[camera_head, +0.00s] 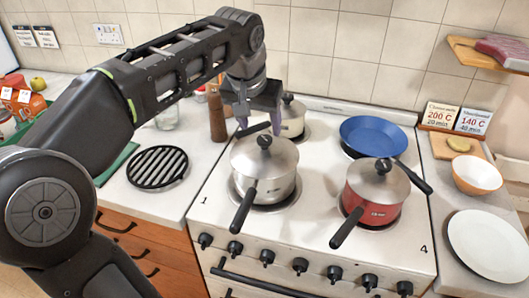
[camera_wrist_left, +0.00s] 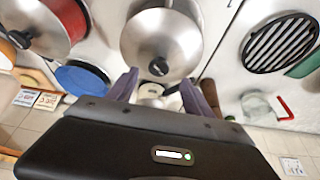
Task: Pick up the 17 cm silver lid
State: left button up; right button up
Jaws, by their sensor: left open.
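A silver lid with a black knob (camera_head: 265,158) sits on the silver pot at the front left of the stove. This lid also shows large in the left wrist view (camera_wrist_left: 160,35). Another silver lid (camera_head: 378,180) sits on the red pot at right, and it shows at upper left in the wrist view (camera_wrist_left: 45,20). A third lid (camera_head: 291,108) covers the cream pot behind. I cannot tell by size which lid is the 17 cm one. My left gripper (camera_head: 259,123) is open and empty, above and just behind the silver pot's lid. My right gripper is not in view.
A blue pan (camera_head: 372,136) stands at the back right of the stove (camera_head: 310,225). Long black handles stick out from the pots. A wooden mill (camera_head: 217,115) and a black grate (camera_head: 157,167) are at left. A bowl (camera_head: 477,174) and a white plate (camera_head: 488,245) lie at right.

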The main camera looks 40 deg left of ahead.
aim_at(265, 138)
pick_arm(q)
jog(key=x, duration=0.5)
jog(key=shift+w+f+p, duration=0.1)
jog(key=shift+p, duration=0.3)
jog(key=shift+d, duration=0.1)
jog(key=shift+c, duration=0.3)
grip_shut()
dwell(1.0)
